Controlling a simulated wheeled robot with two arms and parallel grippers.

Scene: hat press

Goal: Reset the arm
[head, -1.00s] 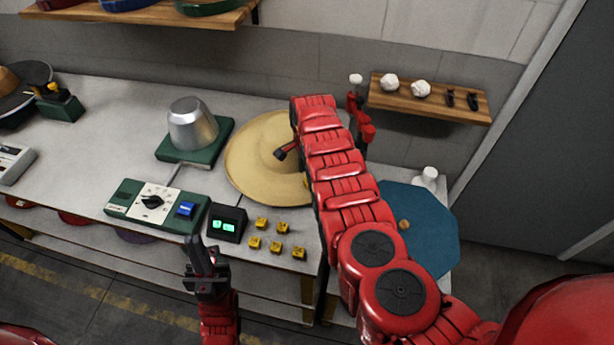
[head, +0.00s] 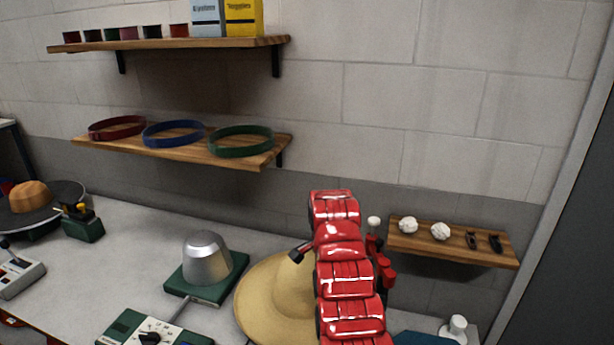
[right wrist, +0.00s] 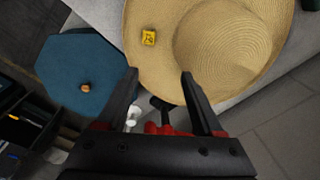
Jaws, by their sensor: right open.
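My right arm reaches up the middle of the head view, over the right side of a straw hat (head: 262,295). In the right wrist view my right gripper (right wrist: 160,74) is open, with nothing between its fingertips. In the head view the arm hides part of the hat, and I cannot make out both fingers. My left gripper is not in view.
A silver hat form on a green base (head: 205,292) stands left of the hat. A wooden shelf (head: 450,252) with white lumps and dark tools hangs to the right. A blue octagonal pad (right wrist: 80,78) lies beside the hat. Band and box shelves hang at upper left.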

